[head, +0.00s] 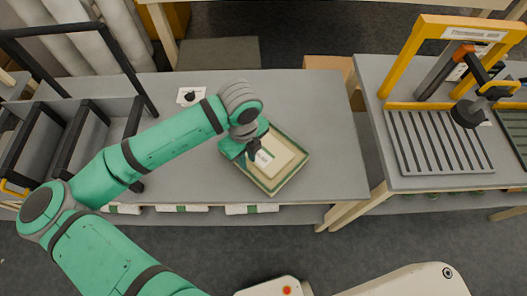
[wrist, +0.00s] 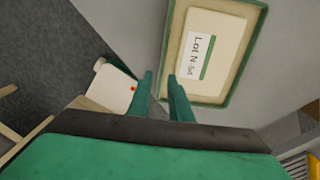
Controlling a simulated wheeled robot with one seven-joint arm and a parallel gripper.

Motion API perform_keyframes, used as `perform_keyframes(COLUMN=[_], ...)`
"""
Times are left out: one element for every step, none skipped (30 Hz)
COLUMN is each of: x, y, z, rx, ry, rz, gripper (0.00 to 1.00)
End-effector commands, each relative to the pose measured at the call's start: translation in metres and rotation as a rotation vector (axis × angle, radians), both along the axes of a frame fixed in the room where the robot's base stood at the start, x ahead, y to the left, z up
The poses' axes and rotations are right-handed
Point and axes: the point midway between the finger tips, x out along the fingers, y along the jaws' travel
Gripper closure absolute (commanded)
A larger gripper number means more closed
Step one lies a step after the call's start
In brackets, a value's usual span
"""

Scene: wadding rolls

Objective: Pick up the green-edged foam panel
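The green-edged foam panel (head: 286,172) lies on the grey table, turned at an angle; it is cream with a green rim and also shows in the wrist view (wrist: 234,88). A smaller cream block with a white label (wrist: 198,52) and a green strip lies within its rim. My gripper (head: 250,155) is over the panel's left part in the head view and covers some of it.
The grey table (head: 320,110) is mostly clear around the panel. A black-framed rack (head: 75,135) stands at the left. A white card with a dark knob (head: 190,96) lies at the back. A second table at the right holds a slatted plate (head: 440,142) under a yellow frame (head: 405,55).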

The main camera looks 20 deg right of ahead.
Motion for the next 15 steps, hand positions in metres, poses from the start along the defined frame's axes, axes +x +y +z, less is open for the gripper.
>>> perform_keyframes(x=[-0.001, -0.001, -0.001, 0.0, 0.0, 0.0, 0.0, 0.0, 0.0, 0.0, 0.0, 0.0, -0.001, -0.001, -0.001], y=[0.0, -0.001, -0.001, -0.001, -0.001, -0.001, -0.002, -0.002, -0.002, -0.002, -0.002, -0.003, -0.003, -0.004, -0.005], z=[-0.009, -0.013, -0.019, -0.023, -0.027, -0.031, -0.033, -0.035, -0.037, -0.039, -0.04, -0.043, -0.045, -0.049, -0.054], rx=[-0.001, -0.002, -0.002, -0.002, -0.002, -0.003, -0.002, -0.003, -0.004, -0.004, -0.004, -0.004, -0.004, -0.004, -0.004], ry=[0.002, 0.002, 0.002, 0.001, 0.001, 0.001, 0.0, -0.001, -0.001, -0.001, -0.001, 0.0, 0.0, 0.0, 0.0], rz=[0.001, 0.001, 0.002, 0.002, 0.002, 0.001, 0.001, 0.0, -0.001, -0.001, -0.001, -0.001, -0.002, -0.002, -0.003], gripper=[0.81, 0.81, 0.81, 0.81, 0.81, 0.81, 0.81, 0.81, 0.81, 0.81, 0.81, 0.81, 0.81, 0.81, 0.81])
